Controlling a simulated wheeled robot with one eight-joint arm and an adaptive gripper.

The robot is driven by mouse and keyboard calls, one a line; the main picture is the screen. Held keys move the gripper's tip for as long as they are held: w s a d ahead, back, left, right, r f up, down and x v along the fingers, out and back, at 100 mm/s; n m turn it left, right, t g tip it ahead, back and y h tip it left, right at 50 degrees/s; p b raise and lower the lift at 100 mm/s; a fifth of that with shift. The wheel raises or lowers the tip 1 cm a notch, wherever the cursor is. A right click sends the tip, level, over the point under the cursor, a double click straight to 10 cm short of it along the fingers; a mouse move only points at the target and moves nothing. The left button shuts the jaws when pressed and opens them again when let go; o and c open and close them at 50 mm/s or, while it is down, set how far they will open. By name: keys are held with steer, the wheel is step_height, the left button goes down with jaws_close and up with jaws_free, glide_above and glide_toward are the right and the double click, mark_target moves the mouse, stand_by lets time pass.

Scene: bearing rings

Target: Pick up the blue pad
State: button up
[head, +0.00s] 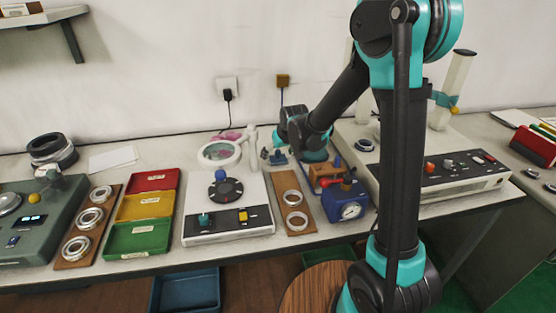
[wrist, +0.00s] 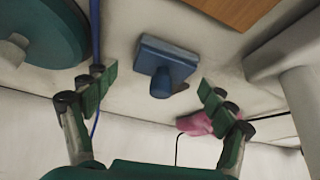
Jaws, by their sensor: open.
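The blue pad (wrist: 180,57) is a square blue block with a round blue knob standing on it, resting on the pale bench top in the wrist view. In the head view it is small and partly lost among my arm parts, at the back of the bench (head: 278,157). My gripper (wrist: 157,84) is open, with one green finger pad to each side of the knob. Nothing is between the fingers' pads that they touch. I cannot tell the exact height of the fingers above the pad.
A pink cloth (wrist: 195,123) lies close to the right finger. A white stand (wrist: 292,65) rises at right, and a blue cable (wrist: 95,35) runs at left. In the head view, a magnifier lamp (head: 219,152) and a blue gauge box (head: 345,203) stand near my gripper.

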steer(key=c, duration=1.4)
steer(key=shift+o, duration=0.2)
step_height(320, 180, up, 20)
steer(key=shift+f, duration=0.1)
steer(key=shift+c, duration=0.8)
